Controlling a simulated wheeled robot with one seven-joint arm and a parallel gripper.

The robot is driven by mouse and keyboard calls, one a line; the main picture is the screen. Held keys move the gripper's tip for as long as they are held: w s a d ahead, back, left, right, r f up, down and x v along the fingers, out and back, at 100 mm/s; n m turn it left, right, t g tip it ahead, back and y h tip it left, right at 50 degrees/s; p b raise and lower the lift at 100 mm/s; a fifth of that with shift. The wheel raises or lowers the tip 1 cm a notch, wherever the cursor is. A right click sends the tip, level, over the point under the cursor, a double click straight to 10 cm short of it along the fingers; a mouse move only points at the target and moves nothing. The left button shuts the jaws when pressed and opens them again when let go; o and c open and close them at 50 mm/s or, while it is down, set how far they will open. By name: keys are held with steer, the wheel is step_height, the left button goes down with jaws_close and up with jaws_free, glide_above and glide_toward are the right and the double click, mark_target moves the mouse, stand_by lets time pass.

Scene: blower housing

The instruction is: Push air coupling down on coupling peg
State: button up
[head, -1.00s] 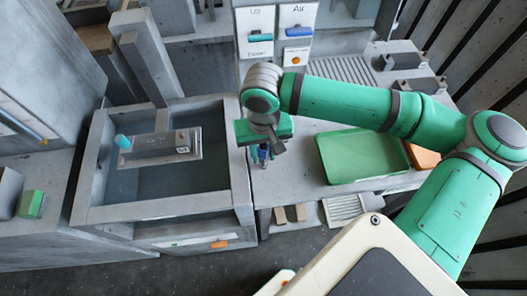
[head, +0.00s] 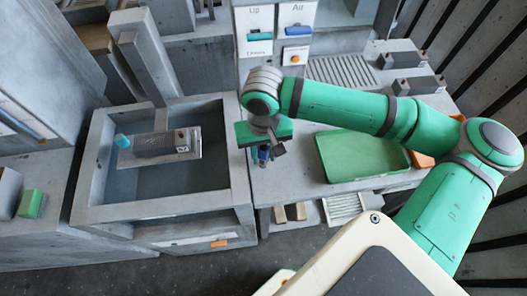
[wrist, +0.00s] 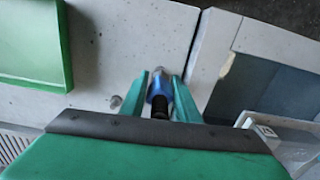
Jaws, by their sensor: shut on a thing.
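The air coupling (wrist: 158,90) has a blue body, a black end and a silver tip. My gripper (wrist: 160,82) is shut on it, with one green finger on each side. In the head view, the coupling (head: 263,155) shows below the green hand, over the bench near the basin's right edge. A small grey round stub (wrist: 115,102), perhaps the coupling peg, shows on the bench beside the left finger in the wrist view, apart from the coupling. I cannot tell how high the coupling is above the bench.
A green tray (head: 362,155) lies on the bench to the right. An open basin (head: 236,190) on the left holds a grey plate-like part (head: 160,146) with a teal knob. A panel marked Air (head: 297,20) stands behind. Grey blocks (head: 412,86) sit at the back right.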

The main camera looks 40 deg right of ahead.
steer(key=shift+w+f, duration=0.1)
steer(key=shift+f, duration=0.6)
stand_by(0.6)
steer(key=shift+d+f, duration=0.1)
steer(key=shift+f, duration=0.15)
steer(key=shift+f, duration=0.15)
stand_by(0.8)
steer(key=o, duration=1.3)
steer(key=shift+c, duration=0.2)
step_height(320, 180, up, 11)
steer(key=shift+f, duration=0.1)
